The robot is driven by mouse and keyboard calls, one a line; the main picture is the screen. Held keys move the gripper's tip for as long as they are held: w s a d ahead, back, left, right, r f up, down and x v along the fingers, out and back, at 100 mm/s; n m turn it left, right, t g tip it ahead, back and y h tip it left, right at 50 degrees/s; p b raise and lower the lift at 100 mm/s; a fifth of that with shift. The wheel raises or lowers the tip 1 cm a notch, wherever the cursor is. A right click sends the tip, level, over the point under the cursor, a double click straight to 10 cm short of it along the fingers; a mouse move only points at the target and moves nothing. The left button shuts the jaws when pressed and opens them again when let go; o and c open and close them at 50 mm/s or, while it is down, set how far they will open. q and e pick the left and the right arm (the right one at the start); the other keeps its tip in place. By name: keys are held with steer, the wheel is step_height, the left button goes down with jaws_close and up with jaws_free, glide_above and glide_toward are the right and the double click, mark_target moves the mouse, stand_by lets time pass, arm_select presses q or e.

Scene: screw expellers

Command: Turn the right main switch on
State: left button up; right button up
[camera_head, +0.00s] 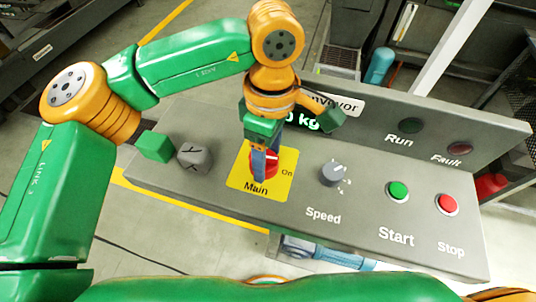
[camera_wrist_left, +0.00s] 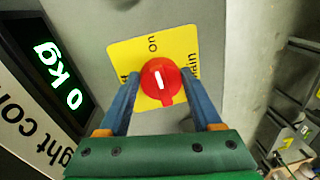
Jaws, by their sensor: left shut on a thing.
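The main switch is a red round knob (camera_wrist_left: 160,80) on a yellow plate (camera_head: 283,187) marked "Main" and "On". The panel sign (camera_wrist_left: 20,125) shows part of "ght co", and "nveyor" in the head view. My left gripper (camera_head: 265,166) points down at the knob, and its blue fingers are shut on the knob's sides, as the left wrist view shows. The knob's white mark lies nearly in line with the word "On"; the "Off" word is mostly hidden by a finger. In the head view the fingers hide part of the knob. My right gripper is not in view.
On the grey panel (camera_head: 370,224) are a speed knob (camera_head: 333,173), a green start button (camera_head: 398,191) and a red stop button (camera_head: 446,203). Run and fault lamps look dark.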

mark_target(268, 154)
arm_select(q)
steer(key=shift+m, duration=0.5)
steer(key=o, duration=1.4)
steer(key=shift+a, duration=0.1)
steer(key=shift+c, duration=0.2)
steer(key=shift+r, duration=0.1)
steer(key=r, duration=0.7)
steer(key=shift+w, duration=0.25)
steer(key=shift+f, duration=0.1)
